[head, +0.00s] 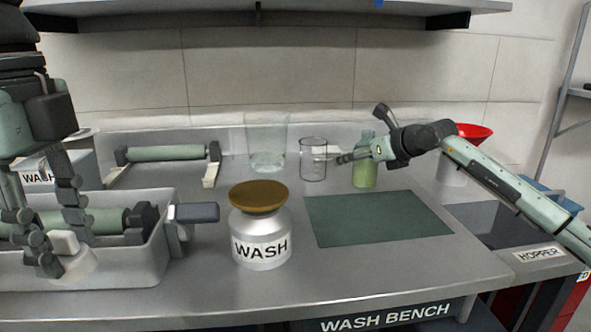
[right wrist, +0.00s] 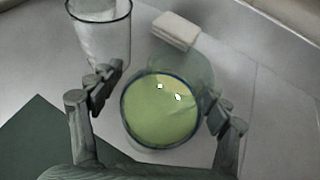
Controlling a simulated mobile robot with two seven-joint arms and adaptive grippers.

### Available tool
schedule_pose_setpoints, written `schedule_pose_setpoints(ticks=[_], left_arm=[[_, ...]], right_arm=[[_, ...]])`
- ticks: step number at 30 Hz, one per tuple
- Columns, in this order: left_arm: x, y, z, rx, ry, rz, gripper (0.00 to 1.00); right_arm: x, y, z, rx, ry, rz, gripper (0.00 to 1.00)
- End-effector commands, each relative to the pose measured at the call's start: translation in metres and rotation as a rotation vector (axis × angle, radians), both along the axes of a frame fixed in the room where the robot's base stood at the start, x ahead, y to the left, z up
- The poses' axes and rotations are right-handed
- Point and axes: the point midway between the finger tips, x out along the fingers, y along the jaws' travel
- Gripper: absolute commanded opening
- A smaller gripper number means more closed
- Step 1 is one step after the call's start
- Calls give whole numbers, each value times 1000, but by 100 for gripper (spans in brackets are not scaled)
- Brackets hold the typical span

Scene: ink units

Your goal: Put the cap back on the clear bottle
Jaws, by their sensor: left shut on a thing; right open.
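The clear bottle (head: 365,172) stands on the bench behind the green mat, with green liquid inside. It also shows in the right wrist view (right wrist: 160,112), seen from above. My right gripper (head: 361,135) is open at the bottle's upper part. In the right wrist view, its fingers (right wrist: 165,74) are apart on either side of the bottle. My left gripper (head: 64,250) is shut on a white piece with a knob, which looks like the cap (head: 78,266). It holds it over the front of the grey bin at the left. The fingers hide part of it.
A silver WASH jar (head: 262,247) with a brown lid stands front centre. A glass beaker (head: 267,140) and glass cylinder (head: 313,165) stand left of the bottle. The green mat (head: 378,218) is bare. The grey bin (head: 130,268) holds a green roller. A red funnel (head: 474,131) is right.

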Motion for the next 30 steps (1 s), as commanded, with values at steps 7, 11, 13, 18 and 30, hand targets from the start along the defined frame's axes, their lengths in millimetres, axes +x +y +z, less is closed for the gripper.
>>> schedule_pose_setpoints(ticks=[7, 11, 13, 18, 30], left_arm=[[0, 0, 0, 0, 0, 0, 23], [0, 0, 0, 0, 0, 0, 23], [0, 0, 0, 0, 0, 0, 23], [0, 0, 0, 0, 0, 0, 23], [0, 0, 0, 0, 0, 0, 23]], right_arm=[[0, 0, 0, 0, 0, -1, 73], [0, 0, 0, 0, 0, -1, 56], [0, 0, 0, 0, 0, -1, 48], [0, -1, 0, 0, 0, -1, 27], [0, -1, 0, 0, 0, -1, 0]])
